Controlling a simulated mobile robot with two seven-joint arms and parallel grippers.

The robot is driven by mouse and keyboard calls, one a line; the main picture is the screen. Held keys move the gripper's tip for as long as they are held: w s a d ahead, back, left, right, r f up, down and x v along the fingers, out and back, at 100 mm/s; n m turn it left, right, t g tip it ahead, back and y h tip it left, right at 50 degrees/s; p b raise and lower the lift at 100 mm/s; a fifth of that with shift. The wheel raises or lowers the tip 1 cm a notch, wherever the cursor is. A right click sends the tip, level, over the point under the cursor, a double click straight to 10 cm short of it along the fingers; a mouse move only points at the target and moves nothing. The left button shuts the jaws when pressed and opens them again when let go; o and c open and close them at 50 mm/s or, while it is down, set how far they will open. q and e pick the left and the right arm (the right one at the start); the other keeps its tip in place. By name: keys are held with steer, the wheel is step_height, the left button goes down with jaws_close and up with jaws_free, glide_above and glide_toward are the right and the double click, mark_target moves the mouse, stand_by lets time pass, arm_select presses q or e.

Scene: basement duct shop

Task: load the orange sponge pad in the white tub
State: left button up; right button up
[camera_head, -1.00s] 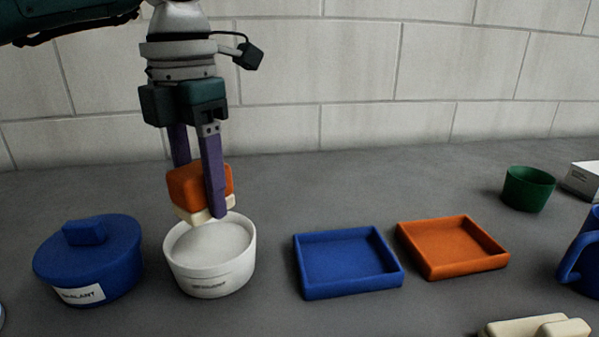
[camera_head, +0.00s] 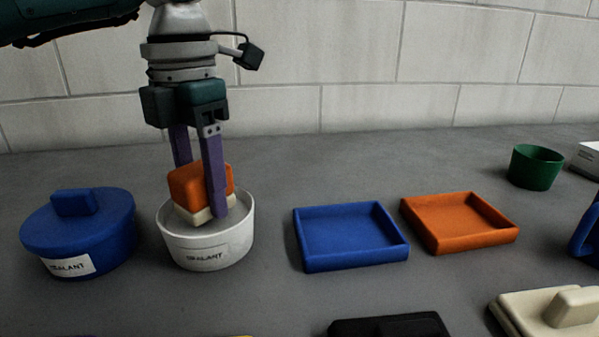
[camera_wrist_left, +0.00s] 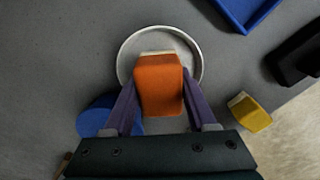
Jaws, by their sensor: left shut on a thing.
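The orange sponge pad (camera_head: 196,183), with a cream layer on its underside, is between the purple fingers of my left gripper (camera_head: 201,196). My left gripper is shut on it and points straight down. The white tub (camera_head: 205,252) has a sealant label and no lid on. The pad's lower part is inside the tub's rim in the head view. In the left wrist view the pad (camera_wrist_left: 160,88) lies over the tub (camera_wrist_left: 124,58), across its opening. I cannot tell whether the pad touches the tub's floor. My right gripper is not in view.
A lidded blue tub (camera_head: 85,235) stands close to the left. To the right are a blue tray (camera_head: 352,264), an orange tray (camera_head: 470,242) and a green cup (camera_head: 536,168). A black object (camera_head: 388,326) and a cream one (camera_head: 550,310) lie at the front. A wall stands behind.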

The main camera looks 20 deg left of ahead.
mark_target(199, 167)
arm_select(q)
steer(key=shift+f+b, duration=0.35)
steer(key=shift+f, duration=0.25)
stand_by(1.3)
step_height(199, 167, up, 7)
steer(key=p, duration=0.6)
steer(key=shift+r, duration=0.1)
stand_by(0.7)
